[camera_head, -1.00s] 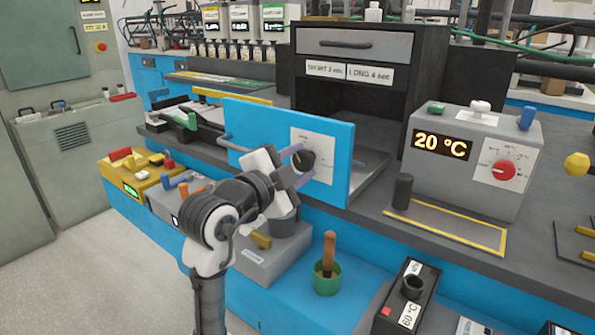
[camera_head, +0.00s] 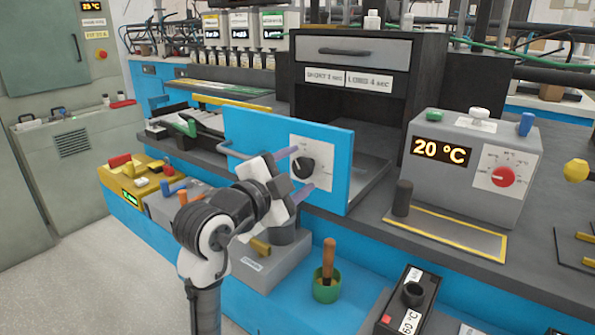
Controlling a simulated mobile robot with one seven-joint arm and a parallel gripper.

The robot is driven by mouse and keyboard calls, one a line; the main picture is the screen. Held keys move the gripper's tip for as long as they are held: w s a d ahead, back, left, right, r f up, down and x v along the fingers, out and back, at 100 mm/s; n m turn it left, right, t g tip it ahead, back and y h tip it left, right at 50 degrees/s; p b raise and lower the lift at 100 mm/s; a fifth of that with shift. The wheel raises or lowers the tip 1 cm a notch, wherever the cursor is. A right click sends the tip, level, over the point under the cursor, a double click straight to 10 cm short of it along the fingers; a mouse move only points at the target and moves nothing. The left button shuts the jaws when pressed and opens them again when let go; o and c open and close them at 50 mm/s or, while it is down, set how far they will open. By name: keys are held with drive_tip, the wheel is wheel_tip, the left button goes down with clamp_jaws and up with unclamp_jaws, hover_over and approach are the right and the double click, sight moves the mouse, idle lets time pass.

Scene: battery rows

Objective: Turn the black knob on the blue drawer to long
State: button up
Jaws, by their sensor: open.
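The blue drawer (camera_head: 333,180) has a tall blue front, pulled out from a dark cabinet. A white dial plate (camera_head: 322,150) with small markings is on its front. The black knob (camera_head: 304,167) sits on this plate; its pointer setting is too small to read. My gripper (camera_head: 301,170) is in front of the plate with its two purple fingers spread apart, one above and one below the knob. I cannot tell whether the fingertips touch the plate. Labels reading short and long (camera_head: 346,80) are on the cabinet above.
A grey box (camera_head: 476,165) with a 20 °C display and red knob stands right. A green cup (camera_head: 326,287) with a wooden-handled tool stands below.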

drive_tip(key=v, duration=1.3)
drive_tip(key=shift+b, duration=0.35)
